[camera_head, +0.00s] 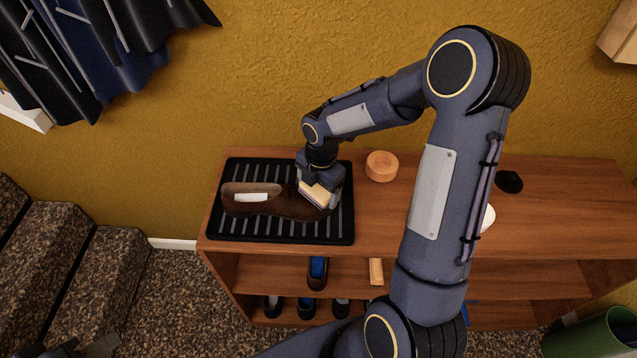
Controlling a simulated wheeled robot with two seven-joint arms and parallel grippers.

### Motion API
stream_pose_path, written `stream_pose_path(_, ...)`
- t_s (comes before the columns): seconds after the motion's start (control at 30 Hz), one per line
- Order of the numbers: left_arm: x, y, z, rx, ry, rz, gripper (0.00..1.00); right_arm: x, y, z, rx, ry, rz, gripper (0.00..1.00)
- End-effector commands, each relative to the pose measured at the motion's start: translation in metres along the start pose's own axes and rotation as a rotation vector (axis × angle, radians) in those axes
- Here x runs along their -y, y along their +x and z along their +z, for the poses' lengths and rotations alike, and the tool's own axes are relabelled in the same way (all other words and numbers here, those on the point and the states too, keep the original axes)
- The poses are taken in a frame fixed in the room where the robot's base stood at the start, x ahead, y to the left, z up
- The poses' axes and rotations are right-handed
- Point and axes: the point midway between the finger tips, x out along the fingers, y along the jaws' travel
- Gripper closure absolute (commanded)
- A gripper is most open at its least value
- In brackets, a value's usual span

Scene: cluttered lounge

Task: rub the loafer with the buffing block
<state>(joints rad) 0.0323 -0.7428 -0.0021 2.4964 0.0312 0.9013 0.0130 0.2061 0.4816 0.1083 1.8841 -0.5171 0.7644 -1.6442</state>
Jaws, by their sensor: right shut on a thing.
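The brown loafer (275,206) lies on its side or sole on a black ribbed tray (225,229) on top of the wooden shelf unit, with its toe to the right and a pale patch inside its opening. My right gripper (319,192) is over the toe end, shut on the buffing block (313,194), a pale tan block. The block is at the toe's upper surface and looks to be touching it, though the fingers hide part of the contact. A dark grey piece at the bottom left edge looks like my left gripper (88,347), mostly cut off.
A round wooden bowl (382,166) stands right of the tray. A black oval thing (508,182) and a white item (488,217), partly behind my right arm, are further right. Shoes (317,272) and a wooden block (376,271) are on lower shelves. Carpeted steps (60,255) are at left.

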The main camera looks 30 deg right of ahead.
Motion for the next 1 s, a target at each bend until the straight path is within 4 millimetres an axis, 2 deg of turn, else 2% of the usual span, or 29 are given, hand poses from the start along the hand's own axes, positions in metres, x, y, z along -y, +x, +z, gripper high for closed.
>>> stream_pose_path(0.03,0.0,0.001,0.0,0.0,0.0,0.0,0.64,0.006,0.005,-0.005,-0.01,-0.008,-0.02,0.43)
stream_pose_path(0.47,0.002,0.004,0.002,0.0,0.0,0.0,0.64,0.027,0.002,-0.029,-0.008,-0.009,-0.016,0.43)
stream_pose_path(0.87,0.002,0.004,0.002,0.0,0.0,0.0,0.64,0.028,-0.001,-0.029,-0.005,-0.004,-0.011,0.43)
stream_pose_path(1.0,-0.001,-0.003,-0.002,0.0,0.0,0.0,0.64,0.027,-0.009,-0.029,-0.005,-0.004,-0.01,0.43)
